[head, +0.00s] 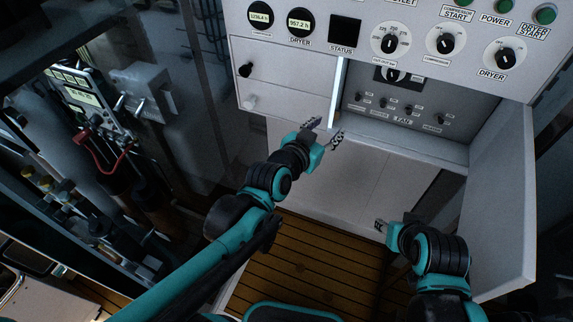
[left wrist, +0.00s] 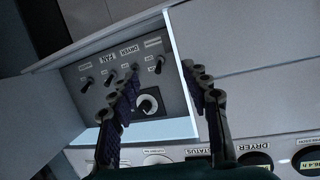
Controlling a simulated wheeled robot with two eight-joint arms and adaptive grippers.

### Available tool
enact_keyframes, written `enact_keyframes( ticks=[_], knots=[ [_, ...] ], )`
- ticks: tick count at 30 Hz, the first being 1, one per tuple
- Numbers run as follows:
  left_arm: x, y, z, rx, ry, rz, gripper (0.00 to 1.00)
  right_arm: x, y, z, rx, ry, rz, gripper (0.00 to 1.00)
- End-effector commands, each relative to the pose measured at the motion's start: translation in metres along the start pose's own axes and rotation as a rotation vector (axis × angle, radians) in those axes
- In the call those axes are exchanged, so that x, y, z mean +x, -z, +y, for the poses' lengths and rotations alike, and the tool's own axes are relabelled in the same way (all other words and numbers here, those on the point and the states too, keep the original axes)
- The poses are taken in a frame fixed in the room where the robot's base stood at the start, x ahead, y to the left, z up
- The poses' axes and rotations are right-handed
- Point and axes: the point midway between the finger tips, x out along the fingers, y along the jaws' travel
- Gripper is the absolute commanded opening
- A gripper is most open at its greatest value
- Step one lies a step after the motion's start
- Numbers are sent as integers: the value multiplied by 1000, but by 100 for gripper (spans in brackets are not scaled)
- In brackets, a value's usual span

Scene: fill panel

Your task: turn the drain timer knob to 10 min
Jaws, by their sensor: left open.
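A round knob with a dark grip sits in the open recess of the panel. It is partly hidden under the upper panel's edge in the head view (head: 391,75) and shows with a pale dial in the left wrist view (left wrist: 148,103); I take it for the drain timer knob. Its scale is too small to read. My left gripper (head: 324,131) is open and empty, below and left of the recess, apart from the knob.
Several small toggle switches (head: 409,110) line the recess below the knob. An open door (head: 505,195) stands out at right. The upper panel (head: 425,65) carries larger compressor and dryer knobs. A bright edge (head: 337,92) bounds the recess at left.

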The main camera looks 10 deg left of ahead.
Motion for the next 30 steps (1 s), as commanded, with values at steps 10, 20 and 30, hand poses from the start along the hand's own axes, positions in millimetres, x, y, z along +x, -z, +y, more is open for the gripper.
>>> enact_keyframes(
  ticks=[10, 20, 30],
  knots=[
    [-43, -55, -27, -68, 44, -201, 47, 7, -5, 0, 0, 0, 0, 40],
    [-73, -89, -41, -119, 87, -324, 47, 10, -7, 0, 0, 0, 0, 40],
    [-78, -94, -43, -127, 94, -344, 47, 10, -7, 0, 0, 0, 0, 40]
  ],
)
